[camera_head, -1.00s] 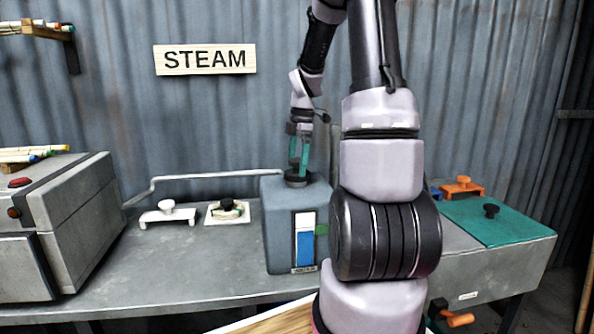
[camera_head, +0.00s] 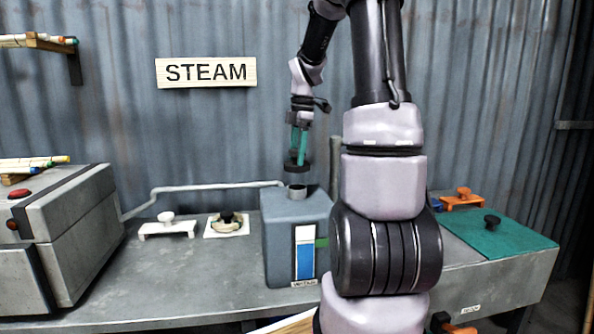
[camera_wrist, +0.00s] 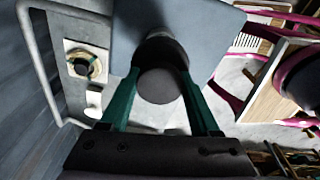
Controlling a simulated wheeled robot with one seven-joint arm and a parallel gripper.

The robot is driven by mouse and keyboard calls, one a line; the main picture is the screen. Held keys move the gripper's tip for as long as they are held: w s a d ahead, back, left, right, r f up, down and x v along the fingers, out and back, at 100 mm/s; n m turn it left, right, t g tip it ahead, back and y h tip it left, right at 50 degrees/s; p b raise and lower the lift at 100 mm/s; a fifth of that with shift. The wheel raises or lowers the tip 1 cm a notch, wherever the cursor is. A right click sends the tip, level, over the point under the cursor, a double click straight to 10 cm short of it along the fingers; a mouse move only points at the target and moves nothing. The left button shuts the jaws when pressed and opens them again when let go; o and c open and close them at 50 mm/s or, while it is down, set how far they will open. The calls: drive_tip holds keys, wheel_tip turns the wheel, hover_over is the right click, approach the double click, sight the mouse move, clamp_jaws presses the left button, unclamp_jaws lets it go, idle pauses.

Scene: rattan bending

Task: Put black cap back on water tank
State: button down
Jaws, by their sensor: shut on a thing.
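The grey-blue water tank (camera_head: 283,232) stands on the bench with a blue level window on its front. Its short round neck (camera_head: 297,193) is uncovered on top. My gripper (camera_head: 299,153), with green fingers, is shut on the black cap (camera_head: 297,168) and holds it just above the neck, with a small gap between. In the wrist view the cap (camera_wrist: 159,86) sits between the fingertips of my gripper (camera_wrist: 160,78). It overlaps the dark neck area on the tank top (camera_wrist: 205,22), so exact alignment is hard to tell there.
A pipe (camera_head: 215,186) runs from the grey box (camera_head: 85,215) to the tank. A white stand (camera_head: 167,230) and a pale plate with a black knob (camera_head: 227,221) lie left of the tank. A green board (camera_head: 500,241) and an orange fixture (camera_head: 463,198) are at right.

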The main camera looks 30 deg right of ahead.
sight(297, 169)
wheel_tip(297, 169, up, 2)
drive_tip(key=shift+r, duration=0.1)
drive_tip(key=shift+f, duration=3.45)
drive_tip(key=shift+f, duration=0.9)
drive_tip(key=shift+c, duration=0.2)
unclamp_jaws()
drive_tip(key=shift+o, duration=0.2)
drive_tip(key=shift+r, duration=0.1)
drive_tip(key=shift+r, duration=3.9)
